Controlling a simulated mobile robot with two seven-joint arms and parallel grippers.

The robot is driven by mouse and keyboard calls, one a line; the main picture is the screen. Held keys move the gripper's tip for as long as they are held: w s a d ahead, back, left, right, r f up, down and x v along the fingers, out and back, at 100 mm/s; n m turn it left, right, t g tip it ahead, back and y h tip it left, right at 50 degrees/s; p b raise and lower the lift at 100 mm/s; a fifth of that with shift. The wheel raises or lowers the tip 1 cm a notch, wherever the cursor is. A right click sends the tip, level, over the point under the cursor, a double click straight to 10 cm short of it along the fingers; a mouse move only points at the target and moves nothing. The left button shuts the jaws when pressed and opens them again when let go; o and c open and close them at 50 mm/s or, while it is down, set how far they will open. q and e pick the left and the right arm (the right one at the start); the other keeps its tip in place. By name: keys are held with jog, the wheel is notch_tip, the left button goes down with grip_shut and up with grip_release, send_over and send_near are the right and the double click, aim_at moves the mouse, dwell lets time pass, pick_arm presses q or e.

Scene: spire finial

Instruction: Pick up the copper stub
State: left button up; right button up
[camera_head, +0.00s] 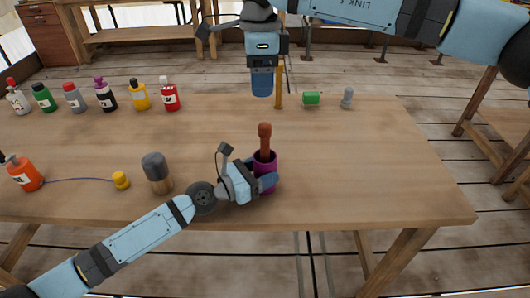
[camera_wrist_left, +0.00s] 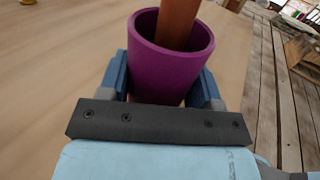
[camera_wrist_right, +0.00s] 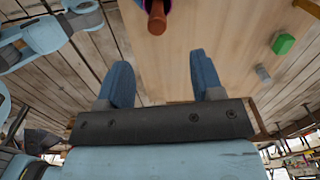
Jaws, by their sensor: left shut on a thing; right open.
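The copper stub (camera_head: 264,137) is a reddish-brown rod standing upright in a purple cup (camera_head: 264,160), its top sticking out above the rim. Its lower end is hidden inside the cup. The stub also shows in the left wrist view (camera_wrist_left: 177,22) and at the top of the right wrist view (camera_wrist_right: 157,18). My left gripper (camera_head: 267,182) is shut on the purple cup, one finger on each side. Whether the cup touches the table I cannot tell. My right gripper (camera_head: 262,92) points down beyond the stub, open and empty, apart from it (camera_wrist_right: 154,85).
On the wooden table (camera_head: 360,160), a green block (camera_head: 311,98), a grey peg (camera_head: 347,97) and a yellow post (camera_head: 279,88) stand at the back. Several bottles line the back left. A grey-topped cylinder (camera_head: 157,172) and a yellow piece (camera_head: 121,180) are left of my left gripper. The table's right side is clear.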

jog(key=n, duration=0.1)
send_over(265, 125)
jog(key=shift+n, duration=0.3)
jog(key=f, duration=0.6)
jog(key=shift+w+a, duration=0.2)
jog(key=shift+a, duration=0.15)
jog(key=shift+s+d+f, duration=0.1)
jog(key=shift+d+f, duration=0.05)
jog(key=shift+f, duration=1.2)
jog(key=shift+s+d+f, duration=0.1)
jog(key=shift+d+f, duration=0.05)
jog(key=shift+f, duration=1.15)
grip_shut()
